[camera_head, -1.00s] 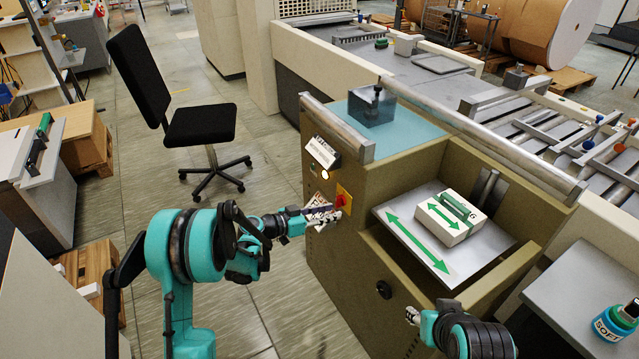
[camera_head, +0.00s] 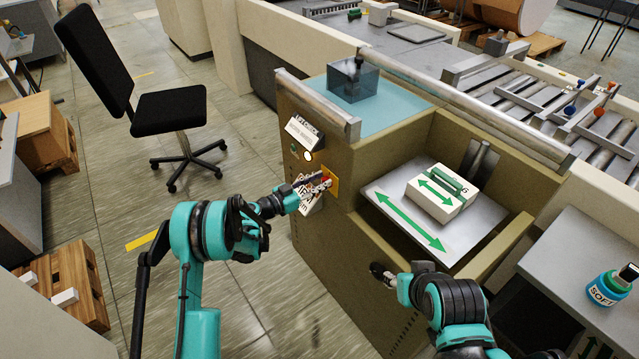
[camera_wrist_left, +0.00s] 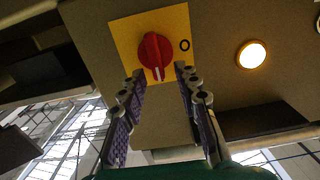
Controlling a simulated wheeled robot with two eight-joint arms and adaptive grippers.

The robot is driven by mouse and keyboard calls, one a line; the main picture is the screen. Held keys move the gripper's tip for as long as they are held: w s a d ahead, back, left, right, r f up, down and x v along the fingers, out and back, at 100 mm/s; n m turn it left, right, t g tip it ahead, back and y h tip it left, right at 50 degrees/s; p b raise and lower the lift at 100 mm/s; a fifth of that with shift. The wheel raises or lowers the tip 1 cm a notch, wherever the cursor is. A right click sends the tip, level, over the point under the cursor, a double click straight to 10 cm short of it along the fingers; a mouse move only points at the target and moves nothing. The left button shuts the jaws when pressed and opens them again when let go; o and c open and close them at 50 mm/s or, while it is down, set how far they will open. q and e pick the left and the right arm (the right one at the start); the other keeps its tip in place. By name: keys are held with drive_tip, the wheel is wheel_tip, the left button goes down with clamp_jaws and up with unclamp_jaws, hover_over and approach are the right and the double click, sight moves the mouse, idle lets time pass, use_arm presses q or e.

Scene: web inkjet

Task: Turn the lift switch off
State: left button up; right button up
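The lift switch is a red rotary knob (camera_wrist_left: 155,56) on a yellow plate (camera_wrist_left: 122,32), with an "O" mark on the plate beside it. In the left wrist view the knob's white pointer line is turned away from the "O". In the head view the yellow plate (camera_head: 335,188) sits on the tan machine's side, partly hidden by my left gripper (camera_head: 322,182). The left gripper (camera_wrist_left: 158,85) is open, its two fingers apart on either side of the knob's near end. My right gripper (camera_head: 386,273) is near the machine's front; its fingers are too small to judge.
A lit round lamp (camera_head: 308,156) and a label plate (camera_head: 304,132) are above the switch; the lamp (camera_wrist_left: 252,55) also glows in the left wrist view. A white block (camera_head: 436,196) with a green arrow lies on the lift plate (camera_head: 400,224). A black chair (camera_head: 172,112) stands at the left.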

use_arm(q)
drive_tip(key=shift+w+d, duration=0.1)
clamp_jaws()
